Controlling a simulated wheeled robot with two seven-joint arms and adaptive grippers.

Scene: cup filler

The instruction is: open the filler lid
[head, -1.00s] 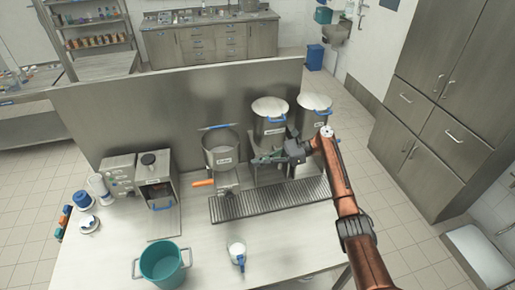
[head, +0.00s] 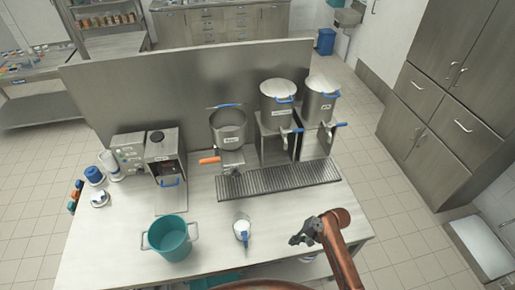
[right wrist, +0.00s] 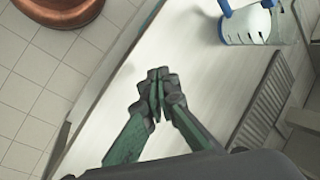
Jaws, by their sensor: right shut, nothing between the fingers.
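Three metal filler pots stand in a row at the back of the table. The left pot (head: 228,134) looks open, its lid (head: 227,106) tipped up behind the rim, with a blue handle showing. The middle pot's lid (head: 278,86) and the right pot's lid (head: 322,83) lie flat on top, with blue handles at the front. My right gripper (head: 293,241) is shut and empty over the table's front right part, well away from the pots. Its closed fingers also show in the right wrist view (right wrist: 156,95). My left gripper is out of view.
A grated drip tray (head: 278,181) lies before the pots. A white jug with a blue handle (head: 241,228) stands left of my right gripper, and a teal bucket (head: 168,240) farther left. A metal machine (head: 164,160) stands at back left.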

